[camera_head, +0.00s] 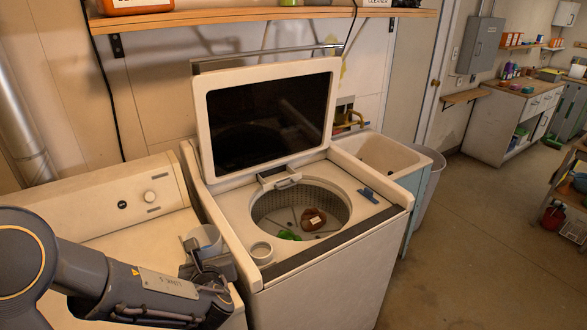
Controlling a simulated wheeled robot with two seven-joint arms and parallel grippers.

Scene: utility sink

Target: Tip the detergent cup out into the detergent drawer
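My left gripper (207,262) is at the left edge of the open top-load washer, in front of the dryer. A pale grey rounded piece (205,239), cup-like, shows right at its fingers. Whether the fingers are closed on it is hidden. A small pale drawer-like part with a handle (287,182), possibly the detergent drawer, sits at the back rim of the tub. My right gripper is not in view.
The washer lid (270,115) stands raised. The tub (285,212) holds a brown item (313,219) and a green item (290,235). A utility sink (384,155) stands to the right. A shelf runs above.

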